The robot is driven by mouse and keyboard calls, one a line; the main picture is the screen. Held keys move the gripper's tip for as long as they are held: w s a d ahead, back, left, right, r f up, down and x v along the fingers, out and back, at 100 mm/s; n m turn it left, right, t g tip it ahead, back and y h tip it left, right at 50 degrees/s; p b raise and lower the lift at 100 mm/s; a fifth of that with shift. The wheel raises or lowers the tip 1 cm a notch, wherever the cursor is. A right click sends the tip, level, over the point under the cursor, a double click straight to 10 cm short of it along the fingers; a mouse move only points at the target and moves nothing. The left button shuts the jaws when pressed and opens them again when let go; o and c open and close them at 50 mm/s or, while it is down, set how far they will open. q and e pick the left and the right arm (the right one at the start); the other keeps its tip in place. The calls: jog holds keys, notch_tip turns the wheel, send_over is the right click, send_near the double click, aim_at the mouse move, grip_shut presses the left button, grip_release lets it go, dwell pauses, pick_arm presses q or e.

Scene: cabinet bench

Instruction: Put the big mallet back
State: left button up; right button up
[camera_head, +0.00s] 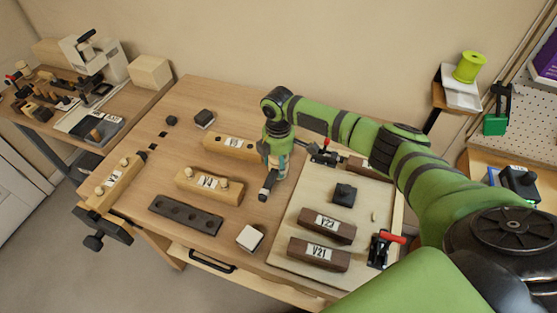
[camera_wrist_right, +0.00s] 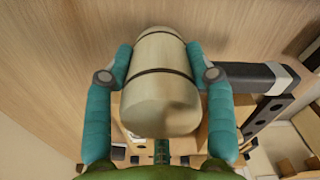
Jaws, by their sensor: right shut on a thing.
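My right gripper (camera_head: 276,166) is over the middle of the bench, pointing down. In the right wrist view its two teal fingers (camera_wrist_right: 160,60) are shut on a pale thick cylinder with dark bands (camera_wrist_right: 158,85), which looks like the big mallet's head. A dark bar with a light band (camera_head: 268,187) shows just below the gripper; it also shows beside the right finger in the wrist view (camera_wrist_right: 250,76). I cannot tell whether it joins the cylinder. A dark rack with several round holes (camera_head: 186,215) lies left of the gripper. My left gripper is not in view.
Wooden blocks with pale knobs (camera_head: 209,186) stand beside the rack. A pale board (camera_head: 283,255) holds brown labelled blocks (camera_head: 318,254) and red-handled clamps (camera_head: 380,249). A white-topped block (camera_head: 250,238) sits near the front edge.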

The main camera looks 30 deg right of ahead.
jog(key=shift+f, duration=0.7)
dwell(1.1)
jog(key=o, duration=1.6)
jog(key=shift+o, duration=0.2)
jog(key=shift+o, duration=0.8)
notch_tip(320, 180, up, 7)
jog(key=p, duration=0.7)
